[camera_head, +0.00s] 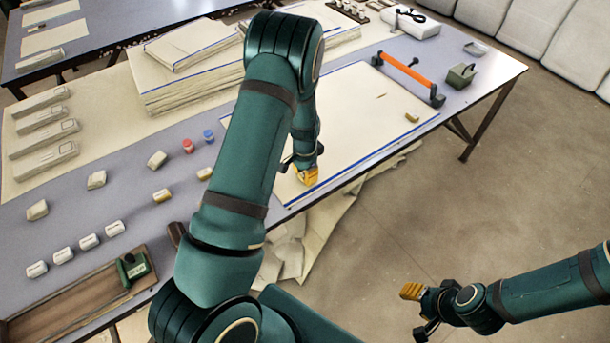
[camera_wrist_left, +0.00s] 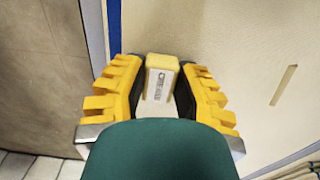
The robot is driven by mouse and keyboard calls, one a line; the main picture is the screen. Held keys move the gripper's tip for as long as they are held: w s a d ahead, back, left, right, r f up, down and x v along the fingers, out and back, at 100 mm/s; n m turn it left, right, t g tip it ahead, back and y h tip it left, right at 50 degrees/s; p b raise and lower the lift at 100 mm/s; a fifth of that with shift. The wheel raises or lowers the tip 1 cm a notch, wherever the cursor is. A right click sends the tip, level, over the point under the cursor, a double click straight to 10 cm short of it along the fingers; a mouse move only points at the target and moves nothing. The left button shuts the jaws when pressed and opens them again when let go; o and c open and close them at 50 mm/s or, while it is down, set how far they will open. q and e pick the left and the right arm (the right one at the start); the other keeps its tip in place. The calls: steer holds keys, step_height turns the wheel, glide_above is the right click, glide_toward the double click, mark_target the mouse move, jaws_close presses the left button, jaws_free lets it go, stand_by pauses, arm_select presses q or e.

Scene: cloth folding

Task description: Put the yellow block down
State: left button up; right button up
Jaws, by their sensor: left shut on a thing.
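The yellow block (camera_wrist_left: 161,67) is small and pale yellow with a printed white label. In the left wrist view it sits between the yellow fingers of my left gripper (camera_wrist_left: 160,92), which is shut on it. In the head view my left gripper (camera_head: 306,178) is low over the near edge of the cream cloth (camera_head: 350,105), by its blue stripe. The block is hidden there by the gripper. I cannot tell whether it touches the cloth. My right gripper (camera_head: 412,291) is over the floor at the lower right, away from the table; its finger gap is unclear.
An orange-handled bar (camera_head: 405,70) and a small yellowish block (camera_head: 412,117) lie on the cloth's right part. A folded cloth stack (camera_head: 190,75) stands behind my left arm. Several pale blocks (camera_head: 89,242) lie on the left. The cloth's middle right is mostly clear.

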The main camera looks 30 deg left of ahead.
arm_select(q)
steer(key=shift+f, duration=0.25)
steer(key=shift+f, duration=0.2)
steer(key=o, duration=0.9)
steer(key=shift+c, duration=0.2)
steer(key=shift+r, duration=0.1)
